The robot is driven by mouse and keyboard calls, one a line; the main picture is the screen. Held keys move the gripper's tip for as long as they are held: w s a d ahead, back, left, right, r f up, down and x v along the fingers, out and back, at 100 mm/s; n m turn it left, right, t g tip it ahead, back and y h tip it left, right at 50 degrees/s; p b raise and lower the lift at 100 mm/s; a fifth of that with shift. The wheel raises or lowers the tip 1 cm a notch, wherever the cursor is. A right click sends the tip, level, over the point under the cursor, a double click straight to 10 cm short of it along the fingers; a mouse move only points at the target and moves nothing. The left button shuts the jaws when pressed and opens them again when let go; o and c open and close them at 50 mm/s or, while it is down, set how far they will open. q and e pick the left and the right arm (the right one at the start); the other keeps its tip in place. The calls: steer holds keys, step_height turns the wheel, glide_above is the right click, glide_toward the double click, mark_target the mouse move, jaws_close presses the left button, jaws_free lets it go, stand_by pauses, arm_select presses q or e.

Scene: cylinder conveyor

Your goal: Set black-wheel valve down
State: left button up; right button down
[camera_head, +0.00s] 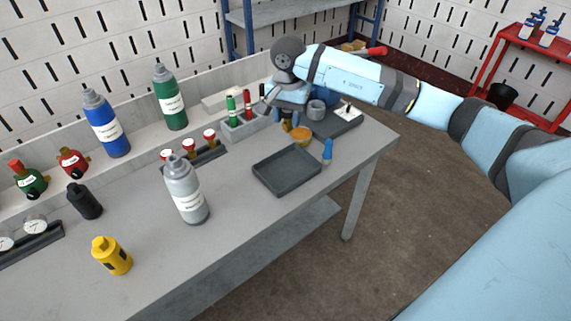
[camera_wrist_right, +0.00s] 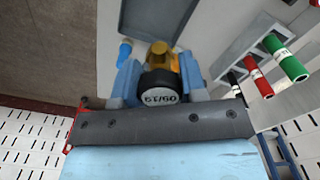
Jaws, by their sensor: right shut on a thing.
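The black-wheel valve (camera_wrist_right: 159,90) is between the fingers of my right gripper (camera_wrist_right: 160,82) in the right wrist view. Its round black wheel with white lettering faces the camera, and its brass body shows beyond it. In the head view my right gripper (camera_head: 288,119) points down over the right part of the workbench, beside a grey holder. The arm and hand hide most of the valve there; a small brass part shows below the fingers. I cannot tell whether the valve touches the bench. My left gripper is not in view.
A dark tray (camera_head: 287,171) lies empty in front. An orange round piece (camera_head: 301,135) and a blue piece (camera_head: 328,150) are close by. A grey holder (camera_head: 242,127) with red and green tubes stands left. A grey bottle (camera_head: 186,190) stands further left.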

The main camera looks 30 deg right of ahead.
step_height(320, 180, down, 15)
steer(key=shift+f+b, duration=0.1)
steer(key=shift+b, duration=0.2)
steer(key=shift+f, duration=0.2)
steer(key=c, duration=0.7)
jaws_free()
steer(key=shift+r, duration=0.1)
